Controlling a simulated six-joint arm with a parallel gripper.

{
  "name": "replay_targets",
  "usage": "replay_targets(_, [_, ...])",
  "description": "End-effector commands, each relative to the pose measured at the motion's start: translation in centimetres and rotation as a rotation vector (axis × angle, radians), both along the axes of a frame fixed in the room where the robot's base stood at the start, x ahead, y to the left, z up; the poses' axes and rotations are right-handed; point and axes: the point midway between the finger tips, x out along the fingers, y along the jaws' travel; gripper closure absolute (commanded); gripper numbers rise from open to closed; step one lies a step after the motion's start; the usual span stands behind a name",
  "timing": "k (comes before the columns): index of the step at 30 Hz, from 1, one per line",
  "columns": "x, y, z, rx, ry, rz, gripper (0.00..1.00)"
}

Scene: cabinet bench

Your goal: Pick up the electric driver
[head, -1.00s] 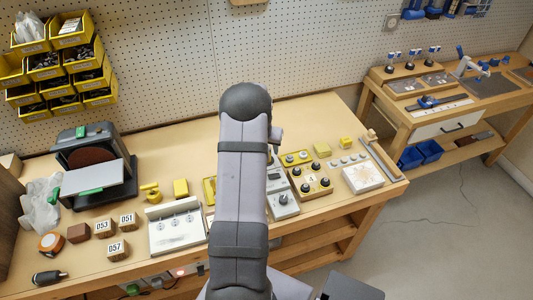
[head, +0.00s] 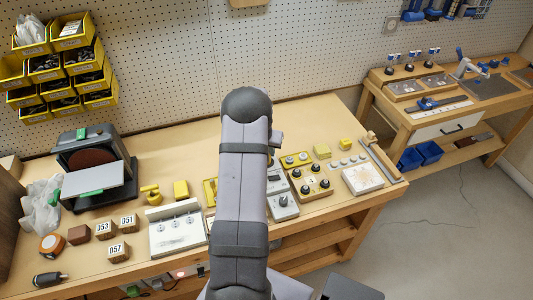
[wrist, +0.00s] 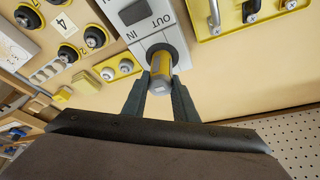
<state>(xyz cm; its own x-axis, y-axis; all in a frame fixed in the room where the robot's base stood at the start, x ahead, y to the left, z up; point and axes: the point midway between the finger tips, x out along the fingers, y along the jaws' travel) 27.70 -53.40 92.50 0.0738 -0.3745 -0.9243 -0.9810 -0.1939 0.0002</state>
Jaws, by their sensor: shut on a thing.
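In the wrist view my gripper (wrist: 159,84) has its two dark fingers on either side of a short yellow and grey cylinder (wrist: 161,66) and is shut on it. The cylinder stands at the edge of a light grey unit (wrist: 150,38) marked IN and OUT; I cannot tell if it is fixed there. I cannot tell whether it is the electric driver. A dark handheld tool with a lighter end (head: 48,279) lies at the bench's front left in the head view, far from my gripper. My arm hides the gripper in the head view.
A panel with black knobs (head: 311,181) stands beside the grey unit. A yellow panel with metal handles (wrist: 238,14) is on its other side. A white panel with dials (head: 177,228), numbered wooden blocks and a sander (head: 92,165) stand to the left. The bench's back strip is clear.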

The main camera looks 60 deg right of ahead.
Motion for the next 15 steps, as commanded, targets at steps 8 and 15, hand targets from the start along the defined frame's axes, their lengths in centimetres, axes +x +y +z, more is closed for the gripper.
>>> replay_targets(8, [0.1,-0.2,2.7,-0.007,-0.004,0.0,1.0])
replay_targets(15, [0.1,-0.2,6.7,-0.008,-0.004,0.0,1.0])
